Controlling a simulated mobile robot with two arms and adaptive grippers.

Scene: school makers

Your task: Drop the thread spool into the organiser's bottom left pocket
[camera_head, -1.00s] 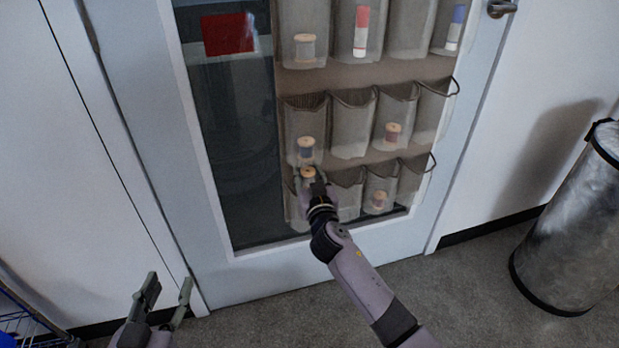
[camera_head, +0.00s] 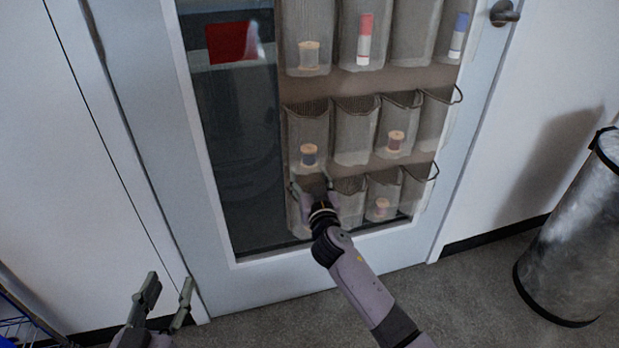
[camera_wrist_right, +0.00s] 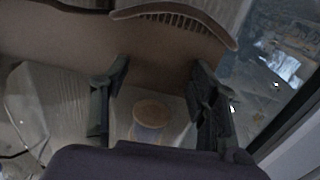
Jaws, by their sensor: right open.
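The thread spool (camera_wrist_right: 150,118), with a tan top and a bluish body, shows between my right gripper's fingers in the right wrist view. Its lower part is hidden by my gripper, and in the head view I cannot make it out. My right gripper (camera_head: 312,183) is open at the organiser's (camera_head: 350,88) bottom left pocket (camera_head: 297,215). In the right wrist view its fingers (camera_wrist_right: 158,78) stand apart on either side of the spool without clearly touching it. The spool seems to be down in the pocket. My left gripper (camera_head: 169,281) is open and empty, low at the left.
Other spools sit in the pocket directly above (camera_head: 308,155), a middle-row pocket (camera_head: 396,140), a bottom-row pocket (camera_head: 381,207) and a top pocket (camera_head: 308,56). The organiser hangs on a glazed door with a handle (camera_head: 504,13). A metal bin (camera_head: 575,245) stands at right.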

